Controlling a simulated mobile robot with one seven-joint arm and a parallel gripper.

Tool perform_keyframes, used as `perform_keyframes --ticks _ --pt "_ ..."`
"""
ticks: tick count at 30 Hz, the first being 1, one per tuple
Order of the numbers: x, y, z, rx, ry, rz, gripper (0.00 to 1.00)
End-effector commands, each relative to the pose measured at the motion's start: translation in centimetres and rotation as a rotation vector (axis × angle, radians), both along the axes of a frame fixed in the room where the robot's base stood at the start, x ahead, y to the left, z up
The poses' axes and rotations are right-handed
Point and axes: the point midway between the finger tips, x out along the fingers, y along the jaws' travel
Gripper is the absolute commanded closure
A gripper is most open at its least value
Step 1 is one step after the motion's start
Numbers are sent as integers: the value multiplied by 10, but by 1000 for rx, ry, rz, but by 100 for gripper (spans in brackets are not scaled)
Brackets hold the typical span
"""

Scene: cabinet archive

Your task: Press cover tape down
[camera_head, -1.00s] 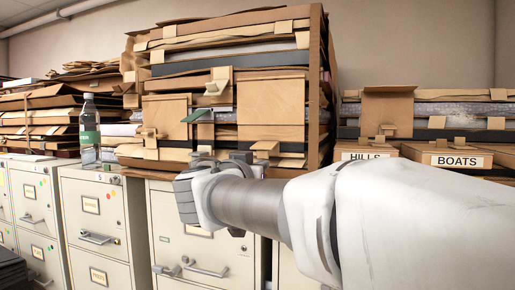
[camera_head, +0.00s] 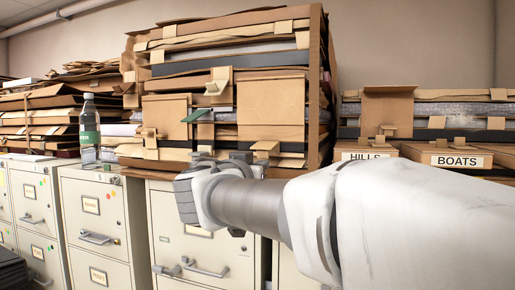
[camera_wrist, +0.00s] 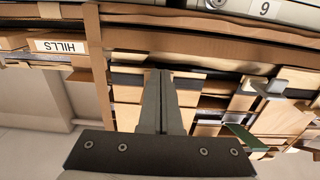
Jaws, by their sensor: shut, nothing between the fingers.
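The tall stack of brown folders (camera_head: 235,58) stands on the cabinets, with several tan tape strips across its front. A tan strip (camera_head: 222,74) at upper middle has a flap sticking out. A green flap (camera_head: 197,114) sticks out below it and also shows in the wrist view (camera_wrist: 246,138). More tan tabs stick out lower, at the left (camera_head: 150,139) and right (camera_head: 265,147). I cannot tell which piece is the cover tape. My gripper (camera_wrist: 160,73) is shut and empty, pointing at the stack's lower front. I cannot tell whether its tips touch it.
Boxes labelled HILLS (camera_head: 365,154) and BOATS (camera_head: 455,160) stand to the right. A water bottle (camera_head: 89,128) stands left of the stack, beside another folder pile (camera_head: 40,117). Filing cabinets with protruding handles (camera_head: 205,270) are below. Open space lies in front of the cabinets at left.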

Motion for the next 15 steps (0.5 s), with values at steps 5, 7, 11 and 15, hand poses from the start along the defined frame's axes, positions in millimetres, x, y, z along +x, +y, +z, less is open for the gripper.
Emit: perform_keyframes --ticks 5,7,11,15 --pt "0 0 4 1 0 0 100" --pt "0 0 8 2 -2 0 100" --pt "0 0 17 1 -1 0 100" --pt "0 0 25 1 0 0 100"
